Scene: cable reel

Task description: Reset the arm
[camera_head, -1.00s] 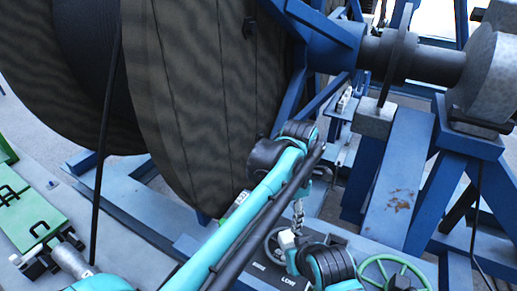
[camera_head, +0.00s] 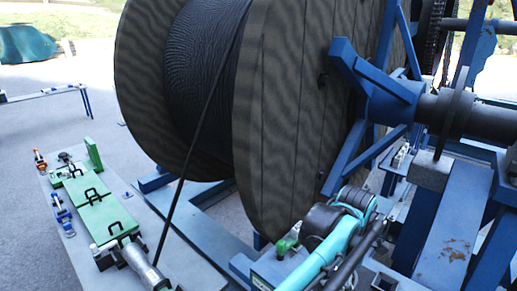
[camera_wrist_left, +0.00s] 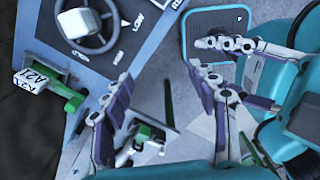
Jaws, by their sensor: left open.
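The left wrist view shows my left gripper (camera_wrist_left: 162,108) open, its dark jointed fingers spread with nothing held between them. A grey control panel (camera_wrist_left: 155,40) with a dark handwheel (camera_wrist_left: 88,27) and a "LOW" label lies beyond the fingers, apart from them. In the head view my teal arm (camera_head: 328,250) reaches up from the bottom edge, in front of the large cable reel (camera_head: 285,120). The gripper itself does not show in the head view. Another jointed finger-like part (camera_wrist_left: 240,45) shows at upper right; I cannot tell which gripper it belongs to.
A green part with a white "A21" tag (camera_wrist_left: 35,80) stands left of the fingers. A blue reel stand (camera_head: 440,225) is close on the right of the arm. A taut cable (camera_head: 200,130) runs down from the reel near a green plate (camera_head: 98,200). Open floor (camera_head: 40,110) lies far left.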

